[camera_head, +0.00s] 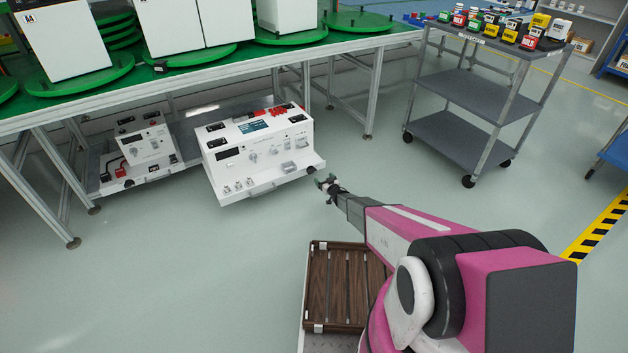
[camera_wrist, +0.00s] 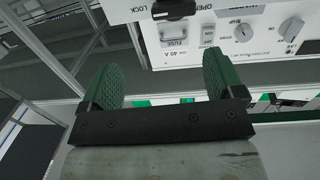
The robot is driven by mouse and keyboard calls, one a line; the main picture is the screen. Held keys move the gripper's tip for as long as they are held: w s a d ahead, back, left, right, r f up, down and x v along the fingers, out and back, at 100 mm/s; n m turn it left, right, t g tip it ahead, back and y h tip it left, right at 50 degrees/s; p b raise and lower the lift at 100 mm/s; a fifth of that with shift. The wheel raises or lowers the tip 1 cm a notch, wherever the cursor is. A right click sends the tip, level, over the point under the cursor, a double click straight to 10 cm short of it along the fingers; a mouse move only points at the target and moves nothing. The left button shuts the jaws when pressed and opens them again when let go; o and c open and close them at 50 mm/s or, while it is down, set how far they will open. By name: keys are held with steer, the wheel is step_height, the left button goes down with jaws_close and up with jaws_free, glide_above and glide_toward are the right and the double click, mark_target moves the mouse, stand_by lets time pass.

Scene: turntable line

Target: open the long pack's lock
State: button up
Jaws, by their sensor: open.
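The long white pack (camera_head: 235,165) sits on a low shelf under the green-topped bench, sticking out toward the front. Its panel carries knobs, sockets and a display. In the wrist view the pack's panel (camera_wrist: 275,62) shows upside down at the top, with a black lock lever (camera_wrist: 173,9) between the words LOCK and OPEN, partly cut by the frame edge. My gripper (camera_head: 326,183) is just off the pack's right front corner. In the wrist view my gripper (camera_wrist: 162,62) has its two green-padded fingers wide apart, with nothing between them. The lever lies beyond the fingertips, apart from them.
A smaller white pack (camera_head: 148,146) stands left on the same shelf. Bench legs (camera_head: 374,95) rise behind. A grey cart (camera_head: 452,85) with coloured blocks stands right. A brown slatted crate (camera_head: 335,285) is near my arm. The floor before the packs is clear.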

mark_target(313, 172)
steer(key=shift+y, duration=0.5)
steer(key=x, duration=0.3)
steer(key=f+x, duration=0.1)
steer(key=x, duration=0.3)
steer(key=a+x, duration=0.1)
steer(key=x, duration=0.2)
steer(key=shift+s+a+f, duration=0.2)
steer(key=shift+a+f, duration=0.05)
steer(key=shift+a, duration=0.05)
steer(key=c, duration=0.9)
